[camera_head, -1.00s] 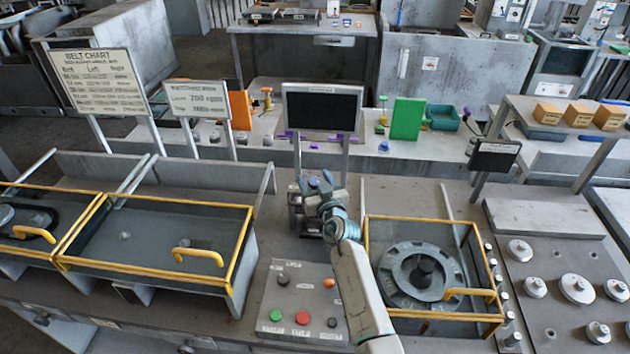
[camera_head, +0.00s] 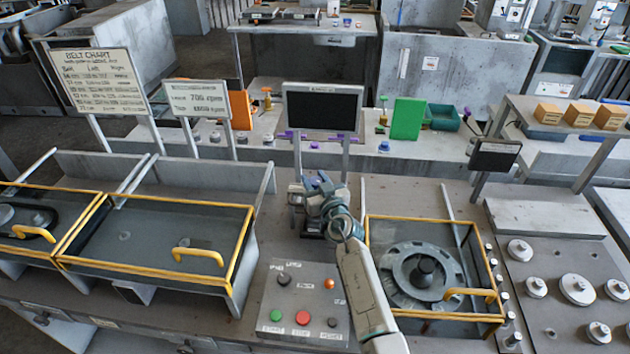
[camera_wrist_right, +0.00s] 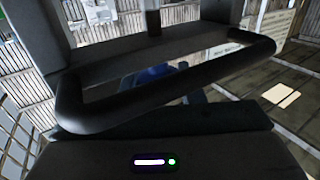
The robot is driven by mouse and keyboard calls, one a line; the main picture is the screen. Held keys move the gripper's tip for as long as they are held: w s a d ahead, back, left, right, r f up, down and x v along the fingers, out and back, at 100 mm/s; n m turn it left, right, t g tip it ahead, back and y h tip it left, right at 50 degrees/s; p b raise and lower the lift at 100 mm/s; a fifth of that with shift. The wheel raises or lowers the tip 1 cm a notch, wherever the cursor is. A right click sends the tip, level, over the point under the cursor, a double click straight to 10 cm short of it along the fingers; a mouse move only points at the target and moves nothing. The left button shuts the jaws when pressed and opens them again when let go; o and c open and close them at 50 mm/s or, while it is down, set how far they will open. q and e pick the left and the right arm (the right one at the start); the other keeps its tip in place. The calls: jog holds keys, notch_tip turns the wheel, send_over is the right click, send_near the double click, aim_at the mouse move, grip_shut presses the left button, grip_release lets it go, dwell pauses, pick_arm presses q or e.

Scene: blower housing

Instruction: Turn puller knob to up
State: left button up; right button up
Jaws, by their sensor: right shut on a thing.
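My right gripper (camera_head: 324,186) is at a small dark upright device (camera_head: 298,206) below the black screen, behind the button panel. It is shut on what looks like the puller knob, a blue part that shows in the right wrist view (camera_wrist_right: 155,73). The gripper covers most of the knob in the head view, so which way it points cannot be told. In the right wrist view a dark bar crosses in front of the blue part. My left gripper is not in view.
A button panel (camera_head: 290,318) with green and red buttons, dark knobs and an orange lamp lies in front. Yellow-edged guards stand on both sides, the right one (camera_head: 440,318) around a round housing. The black screen (camera_head: 322,108) stands close behind the gripper.

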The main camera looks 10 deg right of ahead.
jog(key=shift+n+y, duration=0.3)
jog(key=shift+y, duration=0.1)
jog(key=n+g+y, duration=0.2)
jog(key=y, duration=0.1)
jog(key=n+g+y, duration=0.2)
jog(key=n+y, duration=0.1)
jog(key=y, duration=0.1)
jog(key=shift+d, duration=0.1)
jog(key=shift+n+g+y, duration=1.1)
jog(key=shift+y, duration=0.1)
jog(key=shift+f+n+g+y+b, duration=0.1)
jog(key=shift+n+g+y+b, duration=0.65)
jog(key=shift+g, duration=0.35)
jog(key=n+g+y+b, duration=0.1)
jog(key=n+g+b, duration=0.3)
jog(key=g+b, duration=0.2)
jog(key=n+g+y+b, duration=0.1)
jog(key=n+g+b, duration=0.3)
jog(key=b, duration=0.4)
jog(key=shift+f+g, duration=0.15)
jog(key=shift+g, duration=0.75)
jog(key=shift+n+g+b, duration=0.45)
jog(key=shift+g+b, duration=0.25)
jog(key=shift+b, duration=0.5)
jog(key=shift+r, duration=0.2)
